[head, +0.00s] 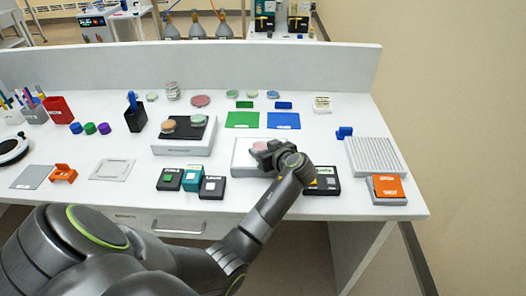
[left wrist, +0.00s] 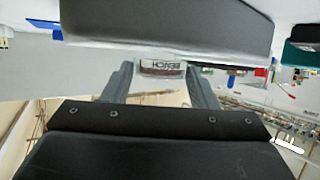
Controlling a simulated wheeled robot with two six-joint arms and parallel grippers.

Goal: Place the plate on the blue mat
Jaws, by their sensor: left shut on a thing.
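The plate is a small round dish with pinkish-red contents (head: 260,146). In the left wrist view its side shows a label reading BENCH (left wrist: 162,68). My left gripper (head: 266,152) is shut on the plate, with one finger on each side of it in the left wrist view (left wrist: 162,80). The plate is over or on a white block-shaped stand (head: 242,163); I cannot tell whether it touches. The blue mat (head: 283,121) lies flat behind and slightly right of the gripper, with its surface clear. My right gripper is not in view.
A green mat (head: 242,120) lies left of the blue mat. A black-topped stand (head: 185,132) holds two dishes. Small labelled boxes (head: 213,187) stand at the front. More dishes (head: 201,101) and small blocks stand behind the mats. A blue clip (head: 344,133) lies to the right.

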